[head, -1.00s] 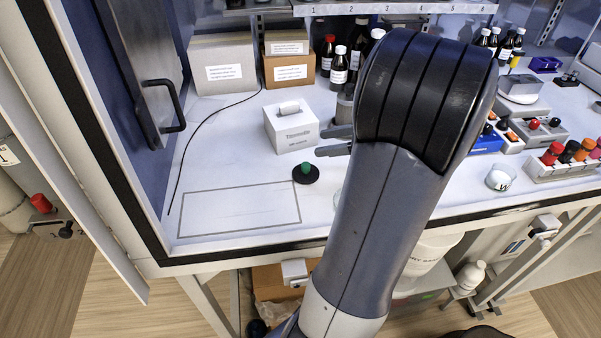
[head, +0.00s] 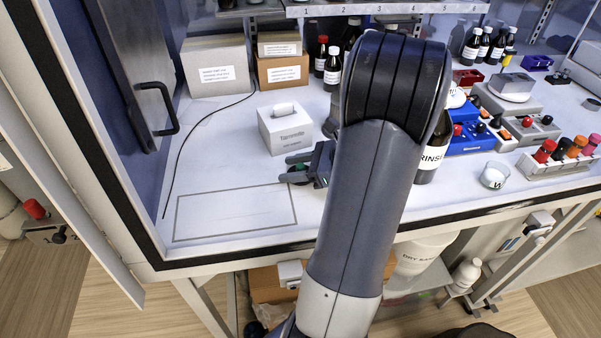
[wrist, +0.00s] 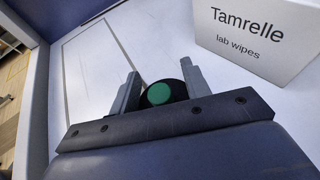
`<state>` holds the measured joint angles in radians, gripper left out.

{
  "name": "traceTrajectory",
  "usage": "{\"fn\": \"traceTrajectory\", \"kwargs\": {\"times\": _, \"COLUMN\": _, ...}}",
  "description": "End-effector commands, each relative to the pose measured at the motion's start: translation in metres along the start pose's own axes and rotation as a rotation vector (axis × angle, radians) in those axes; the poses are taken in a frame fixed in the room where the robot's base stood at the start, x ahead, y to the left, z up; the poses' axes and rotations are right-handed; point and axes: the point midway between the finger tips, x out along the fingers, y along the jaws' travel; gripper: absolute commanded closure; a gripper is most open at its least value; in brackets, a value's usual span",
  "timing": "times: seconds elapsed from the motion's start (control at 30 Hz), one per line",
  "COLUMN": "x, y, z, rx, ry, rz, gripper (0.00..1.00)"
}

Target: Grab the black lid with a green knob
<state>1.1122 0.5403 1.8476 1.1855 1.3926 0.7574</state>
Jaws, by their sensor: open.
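The black lid with a green knob lies on the white bench top; in the wrist view its green knob (wrist: 159,93) sits between my two fingers, with the black lid (wrist: 178,88) showing around it. My gripper (wrist: 160,85) is open, with one finger on each side of the knob. I cannot tell whether either finger touches it. In the head view my gripper (head: 285,170) is low over the lid and hides most of it; a bit of the green knob (head: 299,168) shows between the fingers.
A white box of lab wipes (head: 285,130) stands just behind my gripper. An outlined empty rectangle (head: 235,214) is on the bench to the left. A RINSE bottle (head: 430,158) stands right of my arm. Cardboard boxes (head: 283,71) and several bottles (head: 333,68) are at the back.

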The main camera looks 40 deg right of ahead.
Motion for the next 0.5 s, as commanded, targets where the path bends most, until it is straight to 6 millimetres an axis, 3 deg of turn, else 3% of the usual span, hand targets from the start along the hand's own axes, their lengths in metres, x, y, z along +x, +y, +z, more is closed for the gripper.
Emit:
{"fn": "traceTrajectory", "kwargs": {"times": 0.2, "x": 0.0007, "y": -0.0002, "z": -0.0001, "rx": 0.0, "ry": 0.0, "rz": -0.001, "gripper": 0.55}}
{"fn": "traceTrajectory", "kwargs": {"times": 0.5, "x": 0.0005, "y": -0.0002, "z": -0.0002, "rx": 0.0, "ry": 0.001, "rz": -0.001, "gripper": 0.8}}
